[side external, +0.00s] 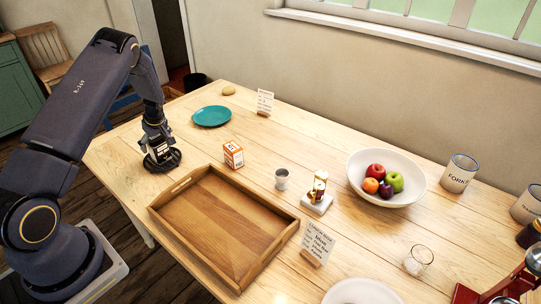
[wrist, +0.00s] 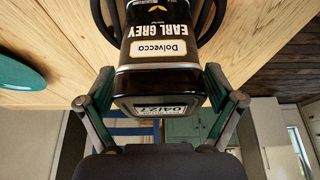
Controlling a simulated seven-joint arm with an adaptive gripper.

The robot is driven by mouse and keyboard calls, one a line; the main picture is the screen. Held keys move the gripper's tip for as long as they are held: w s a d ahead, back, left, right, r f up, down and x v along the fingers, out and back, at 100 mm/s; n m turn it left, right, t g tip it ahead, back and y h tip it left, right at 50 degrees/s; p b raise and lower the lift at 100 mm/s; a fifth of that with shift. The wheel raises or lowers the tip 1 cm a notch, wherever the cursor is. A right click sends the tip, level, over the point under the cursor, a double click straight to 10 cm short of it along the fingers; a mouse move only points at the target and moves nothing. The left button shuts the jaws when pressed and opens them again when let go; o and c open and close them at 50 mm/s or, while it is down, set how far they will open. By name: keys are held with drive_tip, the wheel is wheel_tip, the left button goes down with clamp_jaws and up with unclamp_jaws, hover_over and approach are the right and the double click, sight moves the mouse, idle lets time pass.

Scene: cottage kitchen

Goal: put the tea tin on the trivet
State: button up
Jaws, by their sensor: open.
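The tea tin (wrist: 165,45), black with an Earl Grey label, is upright in the wrist view. In the side view the tin (side external: 161,152) is small and partly hidden under my gripper (side external: 156,138). It appears to stand on the trivet (side external: 173,162), a dark round openwork piece at the table's left end. Dark curved parts of the trivet (wrist: 97,18) show on both sides of the tin in the wrist view. My gripper (wrist: 160,82) is open, with one finger on each side of the tin; whether either finger touches it is hard to tell.
A wooden tray (side external: 240,272) and an orange box (side external: 233,154) stand right of my gripper. A teal plate (side external: 212,116) lies behind. A metal cup (side external: 282,179), a white fruit bowl (side external: 407,197) and card holders are farther right. The table's left edge is close to the trivet.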

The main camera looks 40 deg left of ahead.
drive_tip(key=shift+r, duration=0.1)
drive_tip(key=d+r+m+t+h, duration=0.1)
drive_tip(key=d+r+m, duration=0.1)
drive_tip(key=d+r, duration=0.65)
drive_tip(key=d+r+m+t, duration=0.1)
drive_tip(key=d+r, duration=0.4)
drive_tip(key=r, duration=0.6)
drive_tip(key=s+d+r+m+t+h, duration=0.1)
drive_tip(key=s+d+r+m, duration=0.2)
drive_tip(key=d+r, duration=0.3)
drive_tip(key=s+d+r+m+t+h, duration=0.1)
drive_tip(key=s+d+r+m, duration=0.25)
drive_tip(key=d, duration=0.45)
drive_tip(key=s+d+r+m+t+h, duration=0.1)
drive_tip(key=s+d+r+m, duration=0.1)
drive_tip(key=s+d+m, duration=0.6)
drive_tip(key=s+d, duration=0.2)
drive_tip(key=s, duration=0.2)
drive_tip(key=shift+s+d+r+t, duration=0.2)
drive_tip(key=shift+s+r+t, duration=0.05)
drive_tip(key=shift+r+t, duration=0.1)
